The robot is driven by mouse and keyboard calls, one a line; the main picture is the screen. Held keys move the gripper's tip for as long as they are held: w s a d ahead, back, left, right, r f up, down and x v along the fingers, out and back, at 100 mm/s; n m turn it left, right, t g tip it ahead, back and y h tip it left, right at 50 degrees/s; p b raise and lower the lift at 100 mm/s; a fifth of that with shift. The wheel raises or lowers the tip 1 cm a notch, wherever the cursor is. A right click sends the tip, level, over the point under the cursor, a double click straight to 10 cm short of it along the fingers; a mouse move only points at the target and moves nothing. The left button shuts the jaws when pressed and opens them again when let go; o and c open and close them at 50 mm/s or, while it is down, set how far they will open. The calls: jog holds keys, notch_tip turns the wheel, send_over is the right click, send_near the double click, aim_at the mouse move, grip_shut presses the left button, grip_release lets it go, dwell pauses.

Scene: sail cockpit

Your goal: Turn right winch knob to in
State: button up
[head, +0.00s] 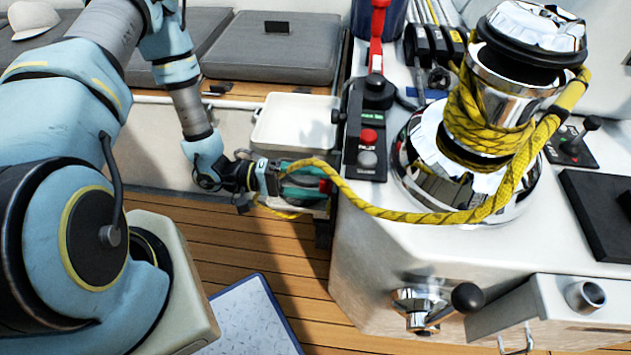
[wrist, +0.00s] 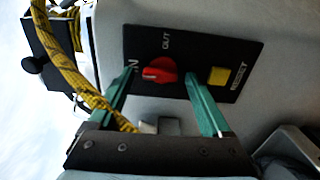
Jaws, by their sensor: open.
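In the wrist view a red knob (wrist: 160,71) sits on a black panel (wrist: 215,52), with OUT printed above it and IN to its left. A pale mark shows on the knob's left part; I cannot tell its exact setting. My gripper (wrist: 158,68) is open, its two green fingers on either side of the knob in the picture. The left finger partly covers the IN label. I cannot tell whether the fingertips reach around the knob or touch it.
A yellow square RESET button (wrist: 218,77) sits right of the knob. A white tray (head: 293,122) is behind my gripper.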

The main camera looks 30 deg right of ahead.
jog(key=b+v, duration=0.1)
jog(key=v, duration=0.9)
jog(key=shift+w+a, duration=0.25)
jog(key=shift+a, duration=0.05)
